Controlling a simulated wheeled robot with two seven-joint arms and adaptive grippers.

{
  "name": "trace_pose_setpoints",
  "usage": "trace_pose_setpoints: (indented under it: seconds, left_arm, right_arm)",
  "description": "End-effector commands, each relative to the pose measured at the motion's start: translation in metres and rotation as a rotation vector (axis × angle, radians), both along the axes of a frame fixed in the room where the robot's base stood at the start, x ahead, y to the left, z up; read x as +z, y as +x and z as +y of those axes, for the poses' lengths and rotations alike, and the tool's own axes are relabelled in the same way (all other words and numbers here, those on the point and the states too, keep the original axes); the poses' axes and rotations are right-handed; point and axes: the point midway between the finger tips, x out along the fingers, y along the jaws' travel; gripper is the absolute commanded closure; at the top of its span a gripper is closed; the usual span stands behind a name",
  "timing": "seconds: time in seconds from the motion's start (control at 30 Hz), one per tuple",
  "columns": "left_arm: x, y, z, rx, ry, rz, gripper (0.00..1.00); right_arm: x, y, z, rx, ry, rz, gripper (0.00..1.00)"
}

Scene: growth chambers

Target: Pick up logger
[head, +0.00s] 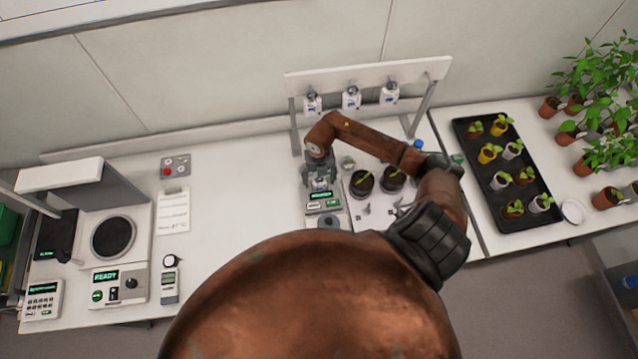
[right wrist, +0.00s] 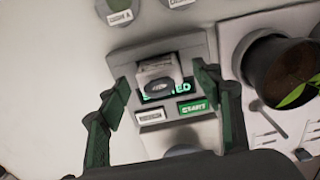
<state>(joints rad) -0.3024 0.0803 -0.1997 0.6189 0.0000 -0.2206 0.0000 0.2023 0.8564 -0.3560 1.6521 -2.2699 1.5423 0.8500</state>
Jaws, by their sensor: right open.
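A small grey block with a dark oval face, which looks like the logger (right wrist: 155,68), sits on a grey station in the right wrist view. The station (head: 326,205) has a green-lit display, partly covered by the block, and white and green buttons below it. My right gripper (head: 320,184) is over the station in the head view. In the right wrist view its open green-padded fingers (right wrist: 160,80) stand on either side of the block, with gaps visible. The block is mostly hidden by the gripper in the head view. My left gripper is not in view.
Two dark plant pots (head: 362,183) stand close right of the station. A white rack (head: 365,66) with several small white units stands behind. A black seedling tray (head: 545,215) is further right. The bench (head: 235,200) left of the station is largely clear.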

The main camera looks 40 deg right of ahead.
Motion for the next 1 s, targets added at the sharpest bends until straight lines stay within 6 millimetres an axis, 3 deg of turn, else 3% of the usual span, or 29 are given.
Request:
trace_pose_setpoints:
  seconds: [0.27, 1.0]
  left_arm:
    - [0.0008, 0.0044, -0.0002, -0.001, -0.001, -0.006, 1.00]
    - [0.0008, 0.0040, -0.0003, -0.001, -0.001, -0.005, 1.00]
  right_arm:
    - [-0.0051, 0.0006, 0.0006, 0.003, 0.000, -0.001, 0.41]
    - [-0.0044, 0.0011, 0.0009, 0.003, 0.000, -0.001, 0.91]
